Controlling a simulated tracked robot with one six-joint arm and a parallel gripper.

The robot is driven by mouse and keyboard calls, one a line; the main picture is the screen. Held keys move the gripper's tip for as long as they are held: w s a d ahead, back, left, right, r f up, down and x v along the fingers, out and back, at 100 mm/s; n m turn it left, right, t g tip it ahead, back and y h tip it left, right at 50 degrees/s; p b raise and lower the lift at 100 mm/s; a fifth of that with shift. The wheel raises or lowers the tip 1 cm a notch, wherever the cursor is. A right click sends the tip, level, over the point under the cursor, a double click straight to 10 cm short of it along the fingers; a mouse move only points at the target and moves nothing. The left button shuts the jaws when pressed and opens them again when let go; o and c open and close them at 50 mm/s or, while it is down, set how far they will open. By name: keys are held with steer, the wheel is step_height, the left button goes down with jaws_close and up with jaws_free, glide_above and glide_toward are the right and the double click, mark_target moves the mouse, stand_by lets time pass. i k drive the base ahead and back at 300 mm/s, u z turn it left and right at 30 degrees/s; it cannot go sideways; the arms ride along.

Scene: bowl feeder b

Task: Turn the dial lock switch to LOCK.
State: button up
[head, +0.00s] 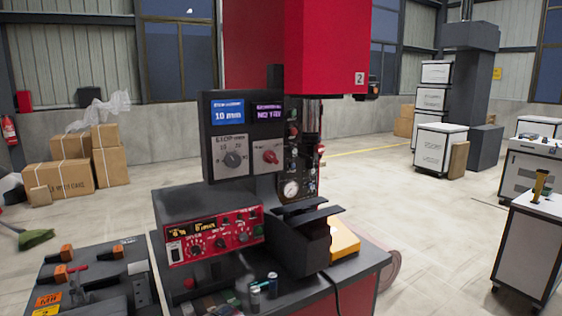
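A dark control box (243,137) stands upright on the red machine, left of its column. Its upper half holds a blue screen reading 10 mm (228,112) and a dark screen that seems to read NO TRAY (269,113). Below are a grey rotary dial (233,159) with numbers around it and a smaller red knob (270,157) on a pale plate. No label reading LOCK is legible, so I cannot tell for sure which knob is the dial lock switch or its setting. My gripper is not in view.
A red panel with several knobs (215,236) sits below the control box. Black flat machine parts (305,214) and a yellow block (343,240) lie to its right. A dark bench with orange-handled parts (90,275) is at lower left. Open floor (420,215) lies to the right.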

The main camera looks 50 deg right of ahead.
mark_target(269, 156)
steer(key=k, duration=0.8)
steer(key=z, duration=0.75)
steer(key=i, duration=0.85)
steer(key=z, duration=0.3)
